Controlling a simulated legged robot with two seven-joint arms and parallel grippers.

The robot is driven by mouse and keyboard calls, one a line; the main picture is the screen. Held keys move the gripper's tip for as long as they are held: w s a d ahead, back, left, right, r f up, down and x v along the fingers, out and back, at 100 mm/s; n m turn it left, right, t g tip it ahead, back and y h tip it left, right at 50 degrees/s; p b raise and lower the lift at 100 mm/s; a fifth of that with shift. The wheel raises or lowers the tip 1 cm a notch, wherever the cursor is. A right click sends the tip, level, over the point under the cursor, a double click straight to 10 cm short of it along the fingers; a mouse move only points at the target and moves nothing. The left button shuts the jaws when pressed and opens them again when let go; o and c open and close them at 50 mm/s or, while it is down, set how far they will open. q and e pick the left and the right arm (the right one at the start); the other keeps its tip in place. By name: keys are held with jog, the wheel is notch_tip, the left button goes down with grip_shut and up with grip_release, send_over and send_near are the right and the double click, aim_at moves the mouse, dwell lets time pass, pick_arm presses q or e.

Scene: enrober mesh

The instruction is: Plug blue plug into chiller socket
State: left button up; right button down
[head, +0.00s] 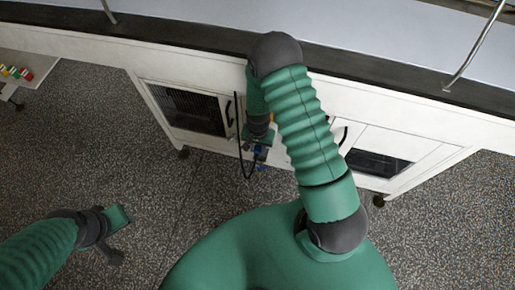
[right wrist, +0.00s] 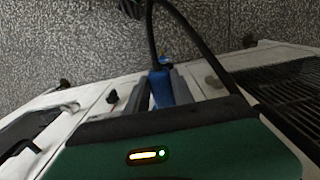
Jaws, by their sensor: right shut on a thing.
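My right gripper (head: 257,153) is low in front of the white cabinet, below the counter edge. It is shut on the blue plug (right wrist: 161,90), which sits between the grey fingers in the right wrist view. A black cable (right wrist: 151,35) runs from the plug area, and it loops down beside the gripper in the head view (head: 241,155). A small blue part shows just beyond the fingertips. I cannot make out the chiller socket for certain in either view. My left gripper (head: 118,236) hangs over the floor at lower left, away from the cabinet; its fingers are unclear.
The white cabinet (head: 215,75) has a dark grille (head: 186,108) at left, black door handles and another dark opening (head: 378,163) at right. Metal rails stand on the counter. A table with coloured items (head: 18,72) is at far left. The speckled floor between is clear.

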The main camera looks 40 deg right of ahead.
aim_at(258, 148)
jog(key=c, duration=1.3)
grip_release()
jog(key=shift+w+d, duration=0.1)
jog(key=shift+o, duration=1.4)
notch_tip(258, 148, up, 17)
jog(key=p, duration=0.3)
jog(key=shift+f+p, duration=0.15)
jog(key=shift+p, duration=0.2)
